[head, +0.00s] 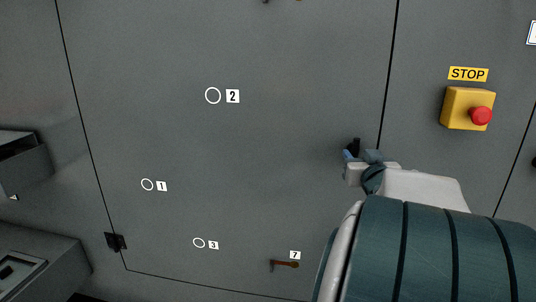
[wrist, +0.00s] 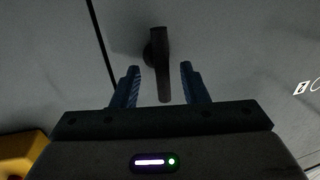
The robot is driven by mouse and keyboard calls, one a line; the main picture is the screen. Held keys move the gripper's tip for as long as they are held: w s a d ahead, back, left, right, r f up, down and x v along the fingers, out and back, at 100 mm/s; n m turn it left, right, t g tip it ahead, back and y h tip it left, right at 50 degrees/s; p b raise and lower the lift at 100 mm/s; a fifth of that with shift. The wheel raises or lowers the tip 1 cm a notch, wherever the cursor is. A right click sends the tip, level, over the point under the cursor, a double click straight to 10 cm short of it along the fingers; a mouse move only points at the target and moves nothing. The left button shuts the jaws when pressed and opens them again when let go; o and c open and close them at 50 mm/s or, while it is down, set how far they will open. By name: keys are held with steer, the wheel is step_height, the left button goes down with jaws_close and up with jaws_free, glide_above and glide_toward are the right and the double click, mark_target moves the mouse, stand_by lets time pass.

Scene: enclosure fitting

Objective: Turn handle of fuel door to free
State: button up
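A dark handle (wrist: 160,62) is mounted on a grey door panel (head: 270,130). In the wrist view, its lever lies between the two blue fingers of my gripper (wrist: 160,68), with a visible gap on each side. My gripper is open and not closed on it. In the head view, the top of the dark handle (head: 354,145) shows just left of the door's right seam, beside my gripper (head: 349,155). My wrist and arm hide most of the fingers and the handle's lower part there.
A yellow STOP box (head: 458,108) with a red button is right of the seam. A small brown handle (head: 285,264) under label 7 is low on the panel. A dark hinge-like block (head: 115,242) is at lower left. Grey boxes (head: 25,165) jut out at far left.

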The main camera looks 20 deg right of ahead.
steer(key=shift+x, duration=1.25)
jaws_close()
